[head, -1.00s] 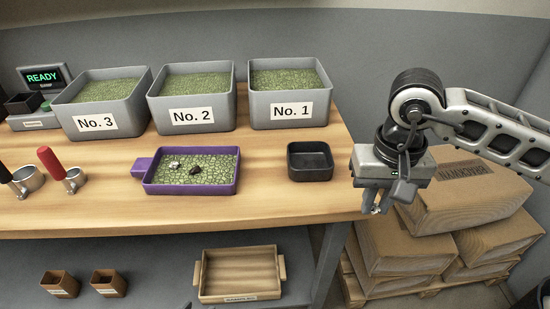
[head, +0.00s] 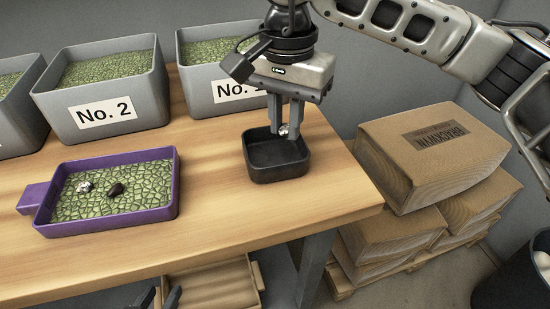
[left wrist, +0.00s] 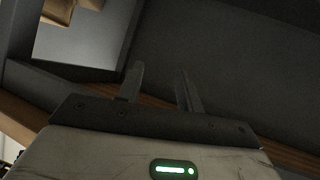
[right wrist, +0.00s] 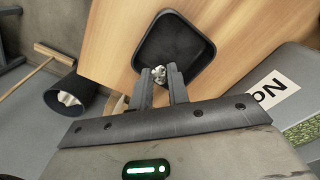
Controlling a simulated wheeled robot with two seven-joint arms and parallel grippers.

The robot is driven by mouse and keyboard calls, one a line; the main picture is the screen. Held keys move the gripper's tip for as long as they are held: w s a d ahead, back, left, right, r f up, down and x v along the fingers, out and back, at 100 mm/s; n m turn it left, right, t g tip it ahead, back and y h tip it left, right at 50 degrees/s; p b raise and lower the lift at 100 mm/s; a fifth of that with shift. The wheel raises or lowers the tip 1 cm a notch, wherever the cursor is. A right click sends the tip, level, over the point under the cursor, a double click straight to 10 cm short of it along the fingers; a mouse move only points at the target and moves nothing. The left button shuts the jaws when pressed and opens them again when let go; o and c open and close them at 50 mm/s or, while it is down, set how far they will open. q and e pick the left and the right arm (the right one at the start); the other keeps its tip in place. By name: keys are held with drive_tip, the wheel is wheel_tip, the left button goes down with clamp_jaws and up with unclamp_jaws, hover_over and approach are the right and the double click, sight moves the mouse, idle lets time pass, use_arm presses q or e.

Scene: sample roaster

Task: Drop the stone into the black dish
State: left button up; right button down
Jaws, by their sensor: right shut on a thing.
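The black dish (head: 276,170) stands on the wooden table near its right side and is empty in what I see of it. My right gripper (head: 284,128) is shut on a small grey-white stone (right wrist: 160,73), pointing down over the dish's back edge. In the right wrist view the stone sits between the fingertips (right wrist: 161,80), in front of the dish's opening (right wrist: 190,75). My left gripper (left wrist: 158,80) is open and empty; in the head view its dark fingertips show at the bottom edge, below the table.
A purple tray (head: 108,222) of green beans, with a whitish lump (head: 85,187) and a dark lump (head: 115,189), lies left of the dish. Grey bins of beans (head: 105,95) stand behind.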

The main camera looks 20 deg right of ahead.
sight(270, 158)
wheel_tip(270, 158, down, 2)
drive_tip(key=shift+f+b, duration=0.1)
drive_tip(key=shift+b, duration=0.25)
drive_tip(key=c, duration=1.3)
unclamp_jaws()
